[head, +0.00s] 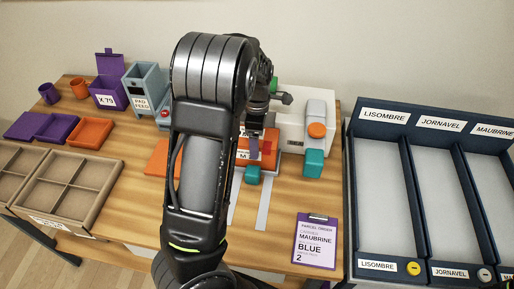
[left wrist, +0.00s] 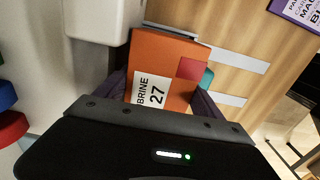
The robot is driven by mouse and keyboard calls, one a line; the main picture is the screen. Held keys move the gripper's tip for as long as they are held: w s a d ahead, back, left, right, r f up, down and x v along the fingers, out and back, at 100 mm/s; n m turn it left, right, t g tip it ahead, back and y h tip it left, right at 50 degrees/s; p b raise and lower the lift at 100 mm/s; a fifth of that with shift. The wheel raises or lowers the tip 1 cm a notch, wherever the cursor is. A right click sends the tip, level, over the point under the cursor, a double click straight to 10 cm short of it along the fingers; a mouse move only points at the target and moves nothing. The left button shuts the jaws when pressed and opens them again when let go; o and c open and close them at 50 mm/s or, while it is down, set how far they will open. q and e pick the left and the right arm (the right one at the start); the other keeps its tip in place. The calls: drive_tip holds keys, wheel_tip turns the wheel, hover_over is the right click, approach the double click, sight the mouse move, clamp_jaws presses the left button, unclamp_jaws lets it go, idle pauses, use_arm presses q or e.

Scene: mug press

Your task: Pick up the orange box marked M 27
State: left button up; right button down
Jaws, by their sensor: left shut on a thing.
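The orange box (head: 271,146) is partly hidden behind my left arm in the head view, beside the white machine. In the left wrist view the orange box (left wrist: 181,50) shows a white label ending in "BRINE 27" and a red square patch. My left gripper (left wrist: 162,98) has its dark fingers on either side of the box, shut on it. In the head view the left gripper (head: 256,124) is over the box, mostly covered by the arm. I cannot tell whether the box is clear of the surface under it. My right gripper is in neither view.
A white machine (head: 292,115) with an orange knob and a teal block (head: 313,162) stands right of the box. A clipboard (head: 316,243) reads Maubrine, Blue, 2. Labelled dark blue bins (head: 390,122) stand right. A purple box (head: 109,95) and divided crate (head: 65,182) stand left.

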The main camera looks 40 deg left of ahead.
use_arm(q)
drive_tip(key=shift+c, duration=1.3)
drive_tip(key=shift+r, duration=0.15)
wheel_tip(320, 180, up, 18)
drive_tip(key=shift+f, duration=0.2)
